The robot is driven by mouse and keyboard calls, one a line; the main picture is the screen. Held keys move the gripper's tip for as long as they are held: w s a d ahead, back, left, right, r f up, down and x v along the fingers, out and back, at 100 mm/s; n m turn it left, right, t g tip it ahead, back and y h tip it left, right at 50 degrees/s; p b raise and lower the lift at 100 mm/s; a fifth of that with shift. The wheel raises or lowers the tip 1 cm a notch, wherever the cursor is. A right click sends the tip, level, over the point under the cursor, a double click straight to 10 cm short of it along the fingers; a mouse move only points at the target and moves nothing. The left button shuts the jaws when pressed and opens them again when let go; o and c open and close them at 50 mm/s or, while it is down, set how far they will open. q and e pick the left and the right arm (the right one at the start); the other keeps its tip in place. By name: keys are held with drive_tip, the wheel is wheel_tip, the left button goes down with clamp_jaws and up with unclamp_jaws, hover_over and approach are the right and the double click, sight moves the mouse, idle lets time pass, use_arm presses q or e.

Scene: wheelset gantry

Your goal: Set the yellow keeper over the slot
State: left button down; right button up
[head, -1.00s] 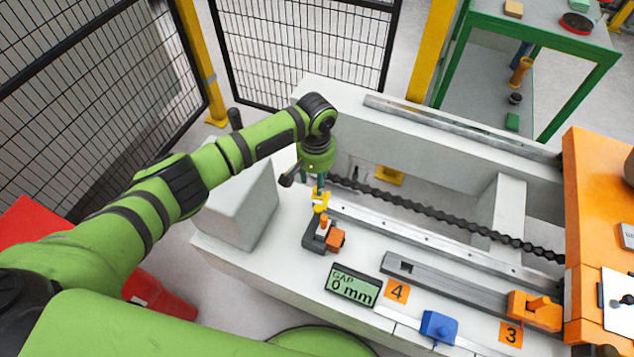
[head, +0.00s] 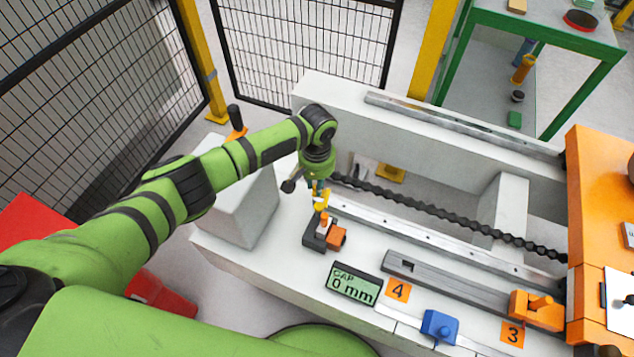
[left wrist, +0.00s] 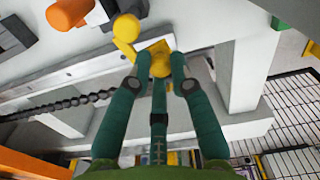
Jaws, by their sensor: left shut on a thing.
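The yellow keeper (head: 321,201) is in my left gripper (head: 320,188), whose fingers point down beside the rail. In the left wrist view the green fingers (left wrist: 160,62) are closed on the keeper's rounded yellow end, and its other yellow part (left wrist: 127,28) sticks out beyond them. In the head view the keeper is just behind a dark bracket (head: 312,239) with an orange block and knob; I cannot tell whether they touch. A grey bar (head: 450,283) has a dark slot-like opening (head: 405,266) near label 4. My right gripper is not in view.
A gap display (head: 353,284) reads 0 mm. A blue block (head: 439,326) and an orange clamp (head: 536,310) stand to the right. A dark chain (head: 450,219) runs behind the rail. A grey block (head: 240,200) stands left of my gripper, under my arm.

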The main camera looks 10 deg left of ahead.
use_arm(q)
drive_tip(key=shift+s+d+f, duration=0.1)
drive_tip(key=shift+s+d, duration=0.05)
drive_tip(key=shift+s, duration=0.05)
drive_tip(key=shift+s+f, duration=0.1)
idle(0.4)
